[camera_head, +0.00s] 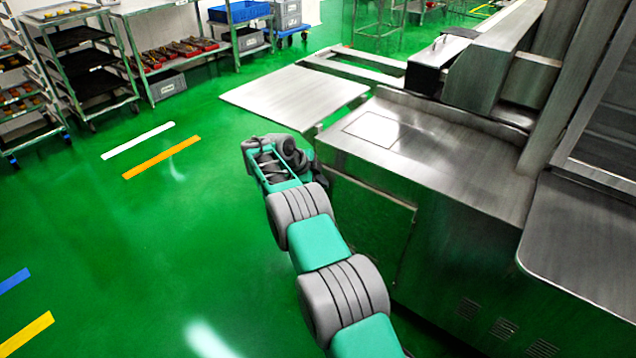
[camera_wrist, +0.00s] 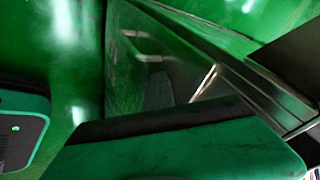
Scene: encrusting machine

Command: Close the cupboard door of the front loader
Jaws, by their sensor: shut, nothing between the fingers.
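The front loader (camera_head: 440,150) is a steel cabinet with a flat top, right of centre in the head view. On its front face is the cupboard door (camera_head: 372,225), a steel panel partly hidden by my arm. I cannot tell from this view how far it stands open. In the wrist view a reflective steel panel (camera_wrist: 128,75) with bar handles runs from the top towards the middle. My gripper (camera_head: 308,166) is beside the loader's near left corner, shut and empty. Its fingertips are hard to make out, and I cannot tell whether it touches the door.
A low, pale steel plate (camera_head: 295,97) lies beyond my gripper. Rack trolleys (camera_head: 85,65) and shelves with trays (camera_head: 180,50) stand at the back left. The green floor (camera_head: 150,240) left of my arm is clear. Another steel worktop (camera_head: 585,240) is at right.

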